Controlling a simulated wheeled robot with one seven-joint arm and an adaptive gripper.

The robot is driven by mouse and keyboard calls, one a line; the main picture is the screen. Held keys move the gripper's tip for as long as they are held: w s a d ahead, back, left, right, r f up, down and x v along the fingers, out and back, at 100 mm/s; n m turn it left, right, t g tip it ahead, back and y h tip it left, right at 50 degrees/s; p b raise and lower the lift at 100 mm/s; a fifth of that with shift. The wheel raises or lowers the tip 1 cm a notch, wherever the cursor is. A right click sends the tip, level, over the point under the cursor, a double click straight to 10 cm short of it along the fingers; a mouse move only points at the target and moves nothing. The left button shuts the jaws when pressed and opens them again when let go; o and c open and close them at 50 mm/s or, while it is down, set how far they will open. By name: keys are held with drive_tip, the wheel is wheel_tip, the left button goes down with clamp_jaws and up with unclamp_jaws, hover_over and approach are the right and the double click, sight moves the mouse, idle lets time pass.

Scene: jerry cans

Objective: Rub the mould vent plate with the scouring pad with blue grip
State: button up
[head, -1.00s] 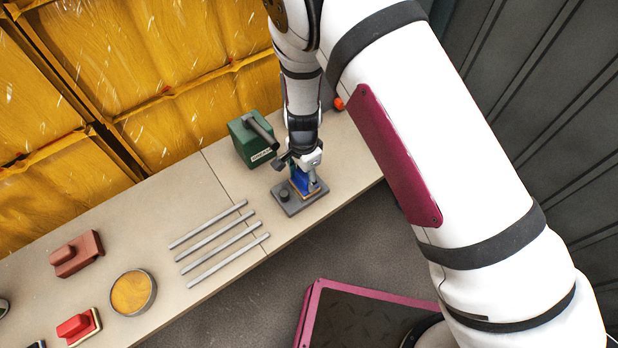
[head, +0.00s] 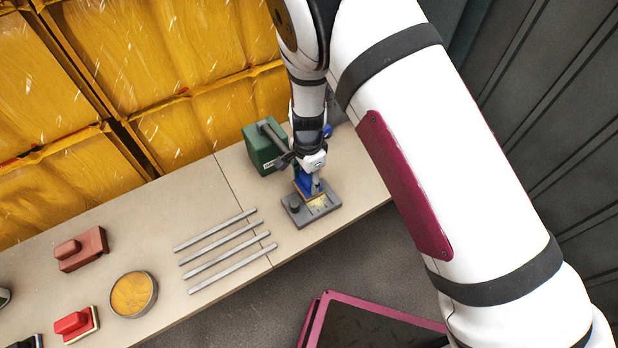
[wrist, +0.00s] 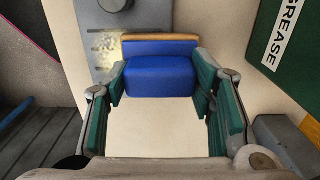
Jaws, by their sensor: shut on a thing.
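The scouring pad's blue grip (wrist: 160,75) sits between the green-lined fingers of my gripper (wrist: 165,100), which is shut on it. A thin tan edge of the pad (wrist: 160,37) shows beyond the grip. In the head view, my gripper (head: 311,178) holds the blue grip (head: 303,181) at the back edge of the grey mould vent plate (head: 292,213). The plate has a dark round knob and a pale yellowish speckled patch, partly uncovered. The plate also shows in the wrist view (wrist: 135,20). I cannot tell whether the pad touches it.
A green grease box (head: 262,150) stands close behind and left of my gripper. Several metal bars (head: 222,243) lie left of the plate. Farther left are a round tin (head: 133,294), a red-brown block (head: 81,249) and a red-gripped pad (head: 75,324). The bench's front edge is near the plate.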

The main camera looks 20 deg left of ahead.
sight(309, 177)
drive_tip(key=shift+w+d+r+p, duration=0.1)
drive_tip(key=shift+r+p, duration=0.4)
drive_tip(key=shift+r, duration=1)
drive_tip(key=shift+w+d+r+p, duration=0.1)
drive_tip(key=shift+r+p, duration=0.35)
drive_tip(key=shift+r, duration=1)
drive_tip(key=shift+a+r, duration=0.1)
drive_tip(key=shift+s+r+p, duration=0.1)
drive_tip(key=shift+r+p, duration=0.35)
drive_tip(key=shift+r, duration=0.95)
drive_tip(key=shift+f, duration=0.1)
